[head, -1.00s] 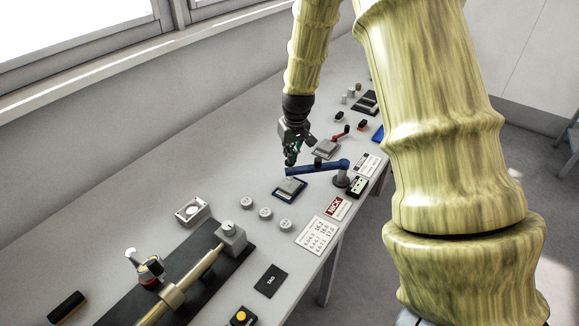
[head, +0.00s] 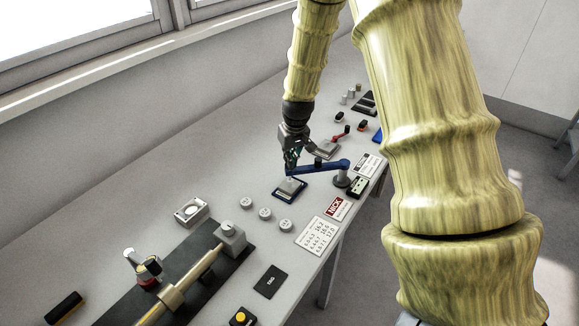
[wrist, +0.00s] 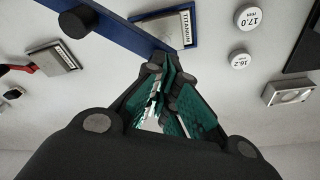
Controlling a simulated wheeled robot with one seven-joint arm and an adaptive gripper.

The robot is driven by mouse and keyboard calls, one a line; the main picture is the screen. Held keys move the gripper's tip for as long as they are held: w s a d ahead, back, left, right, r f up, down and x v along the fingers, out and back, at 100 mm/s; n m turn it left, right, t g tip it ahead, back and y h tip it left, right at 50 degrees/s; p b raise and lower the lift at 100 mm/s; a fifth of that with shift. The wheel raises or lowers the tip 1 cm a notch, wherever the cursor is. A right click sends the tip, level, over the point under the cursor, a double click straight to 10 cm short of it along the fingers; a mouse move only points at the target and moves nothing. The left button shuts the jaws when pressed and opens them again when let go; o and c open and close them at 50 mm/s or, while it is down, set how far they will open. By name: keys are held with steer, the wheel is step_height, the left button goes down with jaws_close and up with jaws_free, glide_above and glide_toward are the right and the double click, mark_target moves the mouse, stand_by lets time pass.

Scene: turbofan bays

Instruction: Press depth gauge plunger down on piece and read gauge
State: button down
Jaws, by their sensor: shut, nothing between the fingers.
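The depth gauge's blue arm (head: 330,166) reaches left from a grey post, with a black knob (head: 318,162) on it. Its free end is above a grey piece (head: 290,186) on a blue-edged plate (head: 302,196). In the wrist view, the blue arm (wrist: 125,22) crosses the top, with its knob (wrist: 78,22) at left. A plate marked TITANIUM (wrist: 186,25) lies beyond it. My gripper (head: 291,165) is shut and empty at the arm's free end. In the wrist view, its fingertips (wrist: 158,64) overlap the arm's edge; contact is unclear. The plunger tip is hidden.
Several round weight-like discs (head: 265,214) lie left of the plate.

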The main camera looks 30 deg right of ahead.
steer(key=shift+s+f, duration=0.1)
steer(key=shift+f, duration=0.95)
stand_by(1.5)
steer(key=shift+r+p, duration=2.8)
steer(key=shift+r, duration=1.6)
steer(key=shift+f, duration=0.1)
